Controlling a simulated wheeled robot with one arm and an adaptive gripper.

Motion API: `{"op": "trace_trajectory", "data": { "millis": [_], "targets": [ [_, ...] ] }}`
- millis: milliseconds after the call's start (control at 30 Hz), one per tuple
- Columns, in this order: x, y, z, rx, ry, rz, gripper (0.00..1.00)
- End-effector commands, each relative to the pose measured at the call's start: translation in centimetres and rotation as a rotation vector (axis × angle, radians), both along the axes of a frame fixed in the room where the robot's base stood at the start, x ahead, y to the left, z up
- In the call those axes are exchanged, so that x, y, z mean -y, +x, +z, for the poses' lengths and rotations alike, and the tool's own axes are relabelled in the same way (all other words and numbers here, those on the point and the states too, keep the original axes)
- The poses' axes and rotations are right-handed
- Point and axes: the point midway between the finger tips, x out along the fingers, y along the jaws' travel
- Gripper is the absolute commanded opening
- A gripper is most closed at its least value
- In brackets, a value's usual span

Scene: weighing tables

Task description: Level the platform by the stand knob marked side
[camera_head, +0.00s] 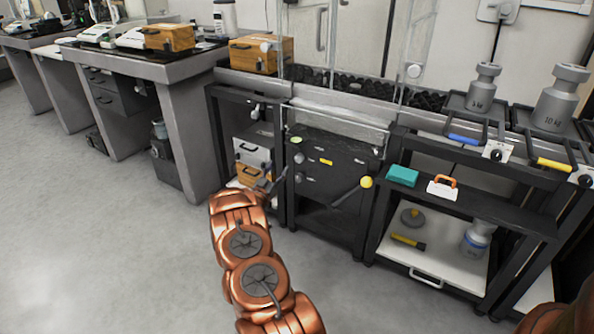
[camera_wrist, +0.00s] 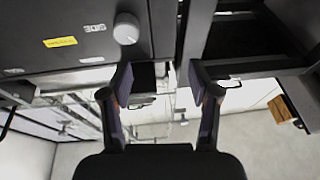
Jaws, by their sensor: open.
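A dark stand (camera_head: 335,215) has a front panel with small pale labels and a yellow label (camera_head: 326,162); their text is too small to read. A round pale knob (camera_head: 299,158) sits at the panel's left, and another (camera_head: 377,151) at its upper right. In the wrist view, one knob (camera_wrist: 126,28) shows beside the yellow label (camera_wrist: 60,41). The light platform (camera_head: 340,112) lies above the panel behind clear panes. My gripper (camera_wrist: 160,82) is open and empty, apart from the knob. It is at the panel's left (camera_head: 274,182) in the head view.
A lever with a yellow ball (camera_head: 366,182) sticks out from the panel. Wooden boxes (camera_head: 261,54) and grey weights (camera_head: 560,98) stand on the benches. A teal box (camera_head: 402,176) and an orange-handled case (camera_head: 443,187) sit on the right shelf. The floor (camera_head: 110,235) at left is clear.

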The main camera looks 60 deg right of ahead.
Motion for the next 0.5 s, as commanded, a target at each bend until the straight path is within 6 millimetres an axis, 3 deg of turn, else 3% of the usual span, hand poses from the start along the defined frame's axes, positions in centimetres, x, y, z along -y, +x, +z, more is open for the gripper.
{"op": "trace_trajectory", "data": {
  "millis": [33, 200, 500],
  "targets": [
    [0.3, -1.2, -1.5, -0.007, -0.025, -0.027, 0.61],
    [0.9, -3.4, -2.4, -0.012, -0.085, -0.082, 0.61],
    [3.4, -3.7, -1.4, -0.009, -0.099, -0.093, 0.61]
  ]
}}
